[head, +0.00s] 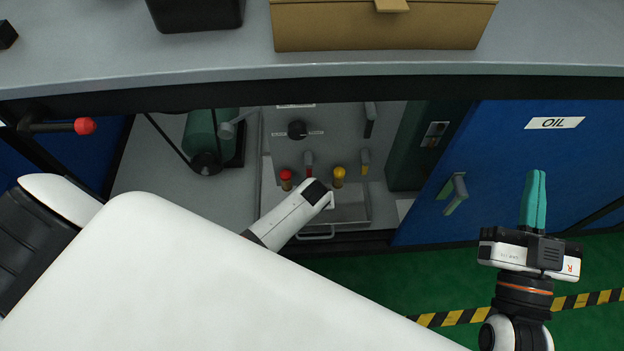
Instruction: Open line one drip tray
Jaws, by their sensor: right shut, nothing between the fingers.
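A grey metal tray (352,213) sits at the foot of a grey valve panel, with a thin bar handle (318,236) low on its front. Whether it is the line one drip tray cannot be told, as no label is readable. A white part of my left arm (285,222) crosses in front and hides the tray's left part. My left gripper's fingers do not show. My right gripper (533,200) has teal fingers pressed together, empty, pointing up in the picture, right of the tray and in front of the blue OIL door.
The blue door (500,150) has a green-grey handle (454,194). A counter edge (400,72) runs above. Green floor with a striped line lies below.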

